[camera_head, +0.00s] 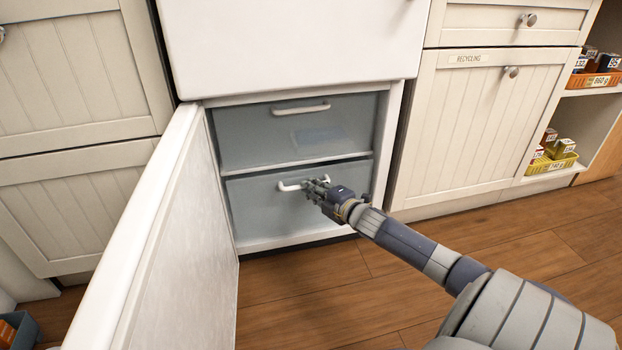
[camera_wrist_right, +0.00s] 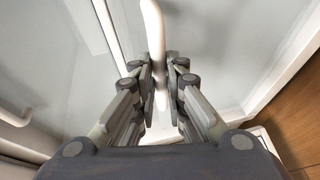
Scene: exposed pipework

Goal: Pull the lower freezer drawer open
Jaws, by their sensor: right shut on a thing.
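The lower freezer drawer (camera_head: 262,213) is a translucent grey-blue front inside the open freezer compartment. It sits back in the compartment, in line with the upper drawer (camera_head: 250,141). Its white bar handle (camera_head: 288,186) is partly hidden by my right gripper (camera_head: 322,187). In the right wrist view the handle (camera_wrist_right: 152,30) runs between the two fingers of my right gripper (camera_wrist_right: 161,80), which are shut on it. My left gripper is not in view.
The freezer door (camera_head: 170,240) stands open at the left. The upper drawer has its own white handle (camera_head: 300,109). Cream cabinets flank the freezer, one labelled recycling (camera_head: 480,120). Shelves with a yellow basket (camera_head: 552,163) are at the right. The wooden floor (camera_head: 300,290) in front is clear.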

